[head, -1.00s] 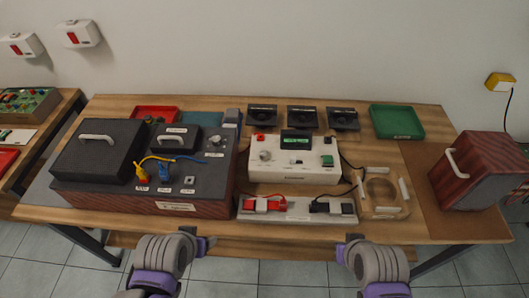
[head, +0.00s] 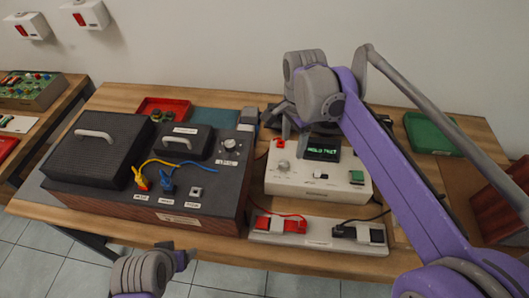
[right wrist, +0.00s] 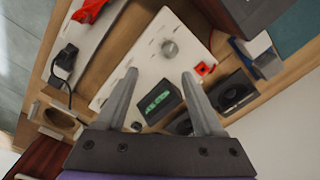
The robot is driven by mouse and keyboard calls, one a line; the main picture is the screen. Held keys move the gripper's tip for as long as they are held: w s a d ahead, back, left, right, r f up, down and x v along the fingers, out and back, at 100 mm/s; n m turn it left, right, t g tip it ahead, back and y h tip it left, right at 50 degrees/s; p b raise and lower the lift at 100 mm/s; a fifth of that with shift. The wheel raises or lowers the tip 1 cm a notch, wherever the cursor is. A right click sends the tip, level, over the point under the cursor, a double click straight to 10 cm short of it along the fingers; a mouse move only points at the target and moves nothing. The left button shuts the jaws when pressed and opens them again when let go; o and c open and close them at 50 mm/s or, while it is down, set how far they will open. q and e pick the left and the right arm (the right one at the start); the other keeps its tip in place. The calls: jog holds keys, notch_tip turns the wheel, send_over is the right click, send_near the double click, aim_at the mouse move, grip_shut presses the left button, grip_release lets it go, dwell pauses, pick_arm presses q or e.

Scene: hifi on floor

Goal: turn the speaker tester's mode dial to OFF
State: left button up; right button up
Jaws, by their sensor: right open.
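The speaker tester appears to be the white box (head: 318,187) in the middle of the table, with a lit green display (head: 322,149). Its round grey dial (head: 283,166) is on the left of its top; its setting is too small to read. My right gripper (head: 292,130) is over the box's back left, open and empty. In the right wrist view its fingers (right wrist: 159,74) are spread above the white box (right wrist: 135,75), with the dial (right wrist: 169,49) just beyond the tips, apart from them. My left gripper (head: 182,259) is low in front of the table; its jaw opening is unclear.
A dark box (head: 215,185) with another knob (head: 230,146), cables and lids stands left of the white box. A strip with red and black clips (head: 318,246) lies in front. A red switch (right wrist: 204,69) sits near the dial. A green tray (head: 425,135) is back right.

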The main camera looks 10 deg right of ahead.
aim_at(284, 163)
jog(key=shift+m, duration=0.4)
jog(key=f, duration=0.3)
jog(key=w+f+b, duration=0.1)
jog(key=f, duration=0.3)
jog(key=w+a+f, duration=0.1)
jog(key=f, duration=0.3)
jog(key=shift+a, duration=0.1)
jog(key=shift+r, duration=0.1)
grip_shut()
